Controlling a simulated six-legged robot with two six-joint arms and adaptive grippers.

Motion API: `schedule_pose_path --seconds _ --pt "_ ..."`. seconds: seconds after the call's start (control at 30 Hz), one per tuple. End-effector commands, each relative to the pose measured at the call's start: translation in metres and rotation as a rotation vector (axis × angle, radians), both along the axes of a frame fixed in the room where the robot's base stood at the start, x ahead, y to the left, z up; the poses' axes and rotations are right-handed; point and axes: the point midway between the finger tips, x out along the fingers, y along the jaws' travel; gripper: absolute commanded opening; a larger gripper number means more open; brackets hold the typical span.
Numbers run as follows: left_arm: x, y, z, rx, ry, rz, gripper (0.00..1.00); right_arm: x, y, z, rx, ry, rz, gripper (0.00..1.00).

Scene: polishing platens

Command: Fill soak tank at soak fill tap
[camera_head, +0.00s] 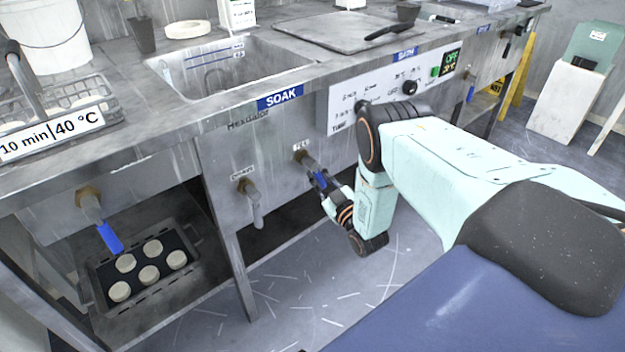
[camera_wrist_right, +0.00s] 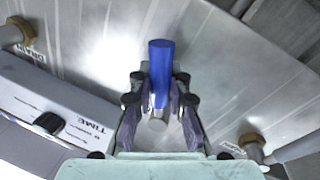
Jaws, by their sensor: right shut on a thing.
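The soak tank (camera_head: 178,82) is a steel basin sunk in the counter above a blue SOAK label (camera_head: 280,97). Blue lines mark its back wall; I cannot tell whether it holds water. The soak fill tap (camera_head: 304,158) sticks out of the front panel below, with a blue lever. My right gripper (camera_head: 318,180) is shut on this lever, partly hiding it. In the right wrist view the blue lever (camera_wrist_right: 161,65) stands between the fingers of my right gripper (camera_wrist_right: 160,92). My left gripper is not in view.
A drain tap (camera_head: 249,188) with a grey lever sits left of the fill tap. Farther left, another blue-levered tap (camera_head: 100,222) hangs over a tray (camera_head: 112,300) of round pale discs. A control box (camera_head: 345,105) with knobs is right of the tank. The floor (camera_head: 330,300) below is open.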

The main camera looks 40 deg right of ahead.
Motion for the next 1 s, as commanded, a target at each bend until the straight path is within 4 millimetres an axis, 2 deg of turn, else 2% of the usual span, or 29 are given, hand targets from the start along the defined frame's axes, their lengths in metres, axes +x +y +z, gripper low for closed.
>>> schedule_pose_path --seconds 0.5,1.0 --pt "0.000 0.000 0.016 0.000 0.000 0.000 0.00 -0.001 -0.021 0.012 -0.438 -0.023 0.003 0.00" --pt "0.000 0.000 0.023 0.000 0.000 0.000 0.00 0.000 -0.026 0.020 -0.612 -0.037 0.002 0.00"
